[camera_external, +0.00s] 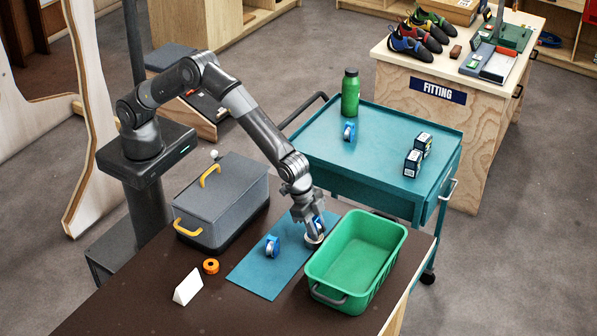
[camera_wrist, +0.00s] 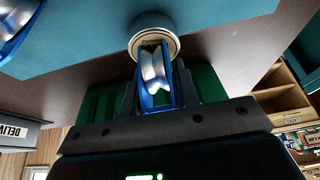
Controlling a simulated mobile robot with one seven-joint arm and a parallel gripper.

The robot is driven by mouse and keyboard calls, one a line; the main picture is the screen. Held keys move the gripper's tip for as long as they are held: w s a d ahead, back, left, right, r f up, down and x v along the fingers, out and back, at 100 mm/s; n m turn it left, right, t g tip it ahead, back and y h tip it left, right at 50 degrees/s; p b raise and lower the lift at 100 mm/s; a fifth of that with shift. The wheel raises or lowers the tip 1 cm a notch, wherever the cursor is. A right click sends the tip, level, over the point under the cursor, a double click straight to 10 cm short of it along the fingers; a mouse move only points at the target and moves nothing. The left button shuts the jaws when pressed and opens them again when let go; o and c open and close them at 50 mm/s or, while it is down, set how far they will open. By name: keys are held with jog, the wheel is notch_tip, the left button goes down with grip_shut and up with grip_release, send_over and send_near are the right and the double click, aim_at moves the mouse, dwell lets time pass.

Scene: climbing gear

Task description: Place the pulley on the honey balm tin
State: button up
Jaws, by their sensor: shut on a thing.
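My gripper (camera_external: 313,218) is over the right part of the blue mat and is shut on a blue pulley with a silver wheel (camera_external: 318,222). In the wrist view the pulley (camera_wrist: 155,78) stands upright between the fingers of my gripper (camera_wrist: 156,90). The tin (camera_external: 313,241) is a low round one on the mat, directly below the held pulley.
A second blue pulley (camera_external: 272,246) lies on the mat (camera_external: 262,275), left of the tin. A green bin (camera_external: 392,262) stands close on the right. A grey lidded box (camera_external: 222,200), an orange tape roll (camera_external: 211,266) and a white card (camera_external: 187,287) are to the left.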

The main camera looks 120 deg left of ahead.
jog(key=o, duration=1)
jog(key=shift+f, duration=0.1)
jog(key=s+a+f+v, duration=0.1)
jog(key=s+v, duration=0.1)
jog(key=v, duration=1)
jog(key=s+a+f+v, duration=0.1)
jog(key=s+v, duration=0.1)
jog(key=v, duration=1)
jog(key=s+a+r, duration=0.1)
jog(key=s+r, duration=0.3)
jog(key=s, duration=0.4)
jog(key=s+a+r, duration=0.2)
jog(key=s+r, duration=0.2)
jog(key=s, duration=0.4)
jog(key=shift+t, duration=0.6)
jog(key=s+f, duration=0.1)
jog(key=s, duration=0.7)
jog(key=s+a+f, duration=0.1)
jog(key=s, duration=0.7)
jog(key=s+a+f, duration=0.1)
jog(key=s, duration=0.7)
jog(key=shift+s+f, duration=0.15)
jog(key=shift+f, duration=0.05)
